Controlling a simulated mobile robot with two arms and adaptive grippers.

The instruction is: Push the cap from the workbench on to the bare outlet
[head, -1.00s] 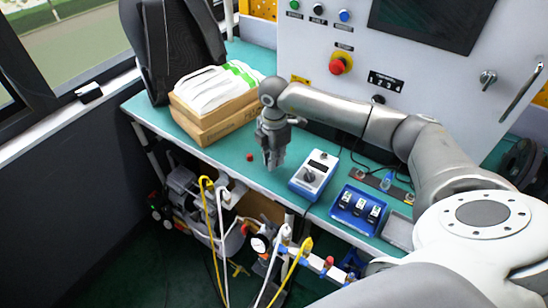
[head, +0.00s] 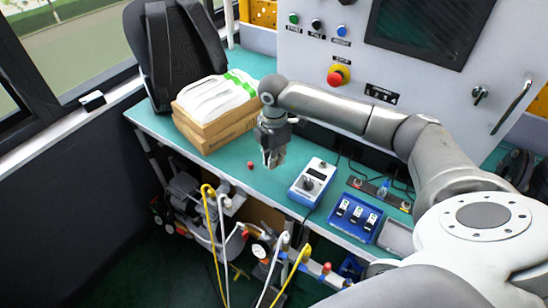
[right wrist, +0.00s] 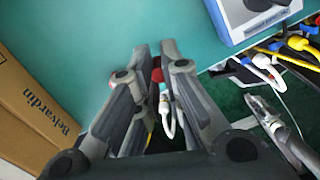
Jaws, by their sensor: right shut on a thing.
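My right gripper (head: 273,159) is above the green workbench (head: 226,156), left of the blue-white device. Its fingers are closed together. In the right wrist view, a small red cap (right wrist: 157,76) shows between the fingertips (right wrist: 160,62), mostly hidden by them. Pipework with a red-ended fitting (head: 327,267) is below the front edge. I cannot tell which outlet is bare. My left gripper is not in view.
The blue-white device (head: 312,183) and a blue tray (head: 355,214) stand right of the gripper. Cardboard boxes (head: 213,132) are at the left. Yellow and white hoses (head: 211,215) hang in front of the bench. A grey control cabinet (head: 310,55) stands behind.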

